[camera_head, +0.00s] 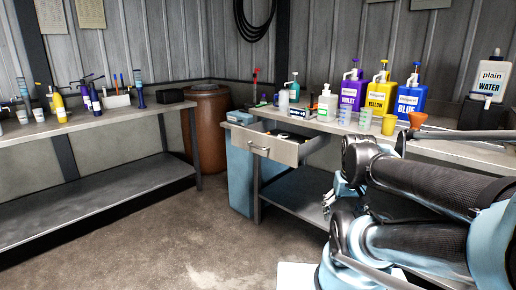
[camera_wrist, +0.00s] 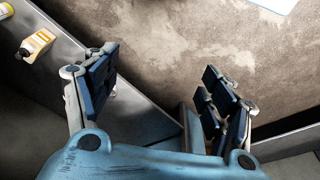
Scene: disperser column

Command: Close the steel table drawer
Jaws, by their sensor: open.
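The steel table drawer (camera_head: 275,149) is pulled out from the left end of the steel table (camera_head: 455,150) in the head view. Its front has a small handle (camera_head: 258,149), and a few small items lie inside. My gripper (camera_head: 338,200) is partly hidden by my arm; it appears to the right of the drawer front and lower in the picture, apart from it. In the wrist view my gripper (camera_wrist: 160,98) is open, with its dark finger pads wide apart and nothing between them. I cannot clearly make out the drawer in the wrist view.
Pump bottles labelled violet (camera_head: 351,91), yellow (camera_head: 380,92) and blue (camera_head: 410,98), and several cups, stand on the tabletop. A brown barrel (camera_head: 207,125) stands behind. The floor (camera_head: 190,235) in front is clear.

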